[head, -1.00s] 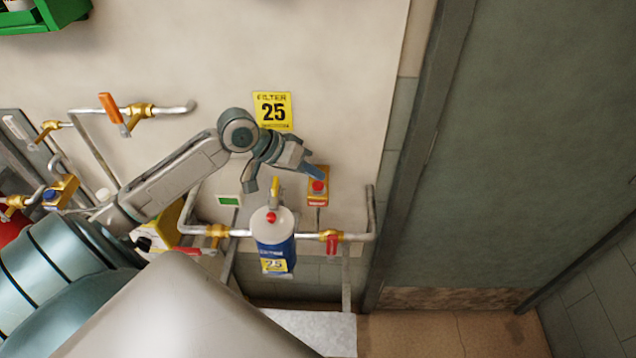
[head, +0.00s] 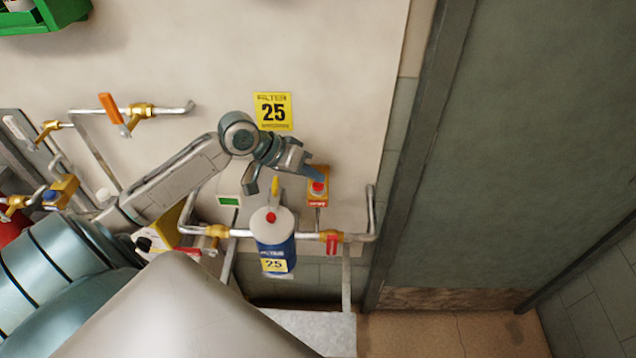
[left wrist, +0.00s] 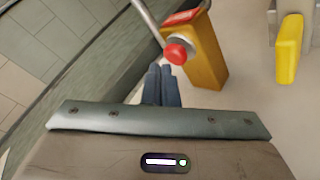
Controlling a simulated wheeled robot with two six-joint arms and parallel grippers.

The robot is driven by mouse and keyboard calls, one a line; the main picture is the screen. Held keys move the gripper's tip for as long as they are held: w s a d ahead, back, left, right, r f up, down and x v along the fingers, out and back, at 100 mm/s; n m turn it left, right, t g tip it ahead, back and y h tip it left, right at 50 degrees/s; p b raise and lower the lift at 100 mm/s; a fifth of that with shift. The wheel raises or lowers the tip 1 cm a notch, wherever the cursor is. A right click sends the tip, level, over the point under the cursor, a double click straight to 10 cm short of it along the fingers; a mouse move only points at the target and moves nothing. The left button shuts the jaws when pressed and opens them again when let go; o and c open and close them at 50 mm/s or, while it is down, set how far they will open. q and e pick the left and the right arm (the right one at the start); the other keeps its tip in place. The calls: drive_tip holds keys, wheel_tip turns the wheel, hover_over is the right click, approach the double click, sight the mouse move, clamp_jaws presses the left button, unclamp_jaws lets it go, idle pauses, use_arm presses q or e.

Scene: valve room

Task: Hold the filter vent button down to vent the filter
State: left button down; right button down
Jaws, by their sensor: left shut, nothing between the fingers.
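The vent button is a red knob (head: 318,187) on a yellow-orange box (head: 324,200) on the wall, right of and above the filter. The filter is a blue and white canister (head: 274,238) marked 25. My left gripper (head: 317,175) is shut and empty, its fingertips close above the button. In the left wrist view the shut fingertips (left wrist: 163,72) are right beside the red knob (left wrist: 177,53) and the orange box (left wrist: 208,55). I cannot tell whether they touch the knob. My right gripper is not in view.
A pipe with a red-handled valve (head: 333,244) and a brass valve (head: 216,232) runs to both sides of the filter. A yellow lever (head: 275,186) stands behind the filter top. A small green display (head: 229,201) is left of it. A yellow sign (head: 273,111) hangs above.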

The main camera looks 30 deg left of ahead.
sight(313, 185)
use_arm(q)
drive_tip(key=shift+f, duration=0.35)
idle(0.5)
drive_tip(key=shift+f, duration=0.3)
idle(1.4)
idle(1.1)
drive_tip(key=shift+r+p, duration=0.95)
drive_tip(key=shift+r, duration=0.05)
wheel_tip(313, 185, up, 5)
drive_tip(key=p, duration=0.5)
drive_tip(key=shift+r, duration=0.1)
